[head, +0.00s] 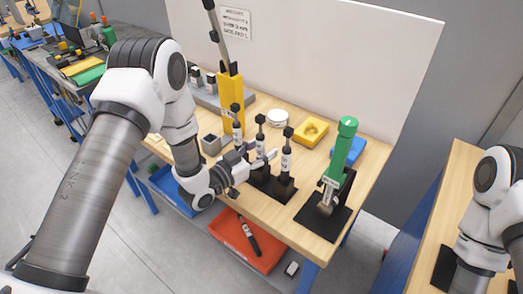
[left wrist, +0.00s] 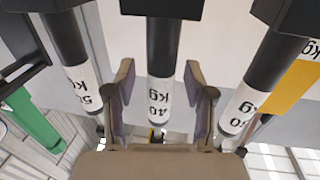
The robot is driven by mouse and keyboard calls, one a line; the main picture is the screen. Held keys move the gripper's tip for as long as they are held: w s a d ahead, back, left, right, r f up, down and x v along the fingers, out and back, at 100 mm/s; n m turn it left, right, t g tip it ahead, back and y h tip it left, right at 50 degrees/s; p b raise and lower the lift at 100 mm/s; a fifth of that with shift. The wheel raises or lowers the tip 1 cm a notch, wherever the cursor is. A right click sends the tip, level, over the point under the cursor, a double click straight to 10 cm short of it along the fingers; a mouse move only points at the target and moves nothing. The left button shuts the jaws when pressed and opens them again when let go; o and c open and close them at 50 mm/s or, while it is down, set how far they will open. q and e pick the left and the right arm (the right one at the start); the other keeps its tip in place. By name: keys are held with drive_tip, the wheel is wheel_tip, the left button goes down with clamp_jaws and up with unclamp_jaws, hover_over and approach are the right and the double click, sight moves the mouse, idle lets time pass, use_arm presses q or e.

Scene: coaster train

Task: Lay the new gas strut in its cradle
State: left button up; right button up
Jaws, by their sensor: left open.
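Three black struts with white "kg" labels stand upright in a row in dark holders: a left one (head: 237,122), a middle one (head: 259,138) and a right one (head: 286,155). In the left wrist view, the middle strut (left wrist: 160,92) reads 40 kg, and the right strut (left wrist: 78,85) appears to read 50. The other label (left wrist: 240,108) is partly cut off. My left gripper (head: 258,158) is open at the middle strut; its fingers (left wrist: 158,88) show on either side of that strut. Whether they touch it is unclear. I cannot tell which fixture is the cradle.
A yellow block (head: 231,100) with a tall dark rod stands at the back left. A white tin (head: 277,118) and yellow fixture (head: 310,131) sit behind. A red tray (head: 235,247) below holds another black strut (head: 249,237).

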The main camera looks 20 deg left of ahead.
use_arm(q)
drive_tip(key=shift+s+a+r, duration=0.1)
drive_tip(key=shift+s, duration=0.05)
drive_tip(key=c, duration=0.7)
clamp_jaws()
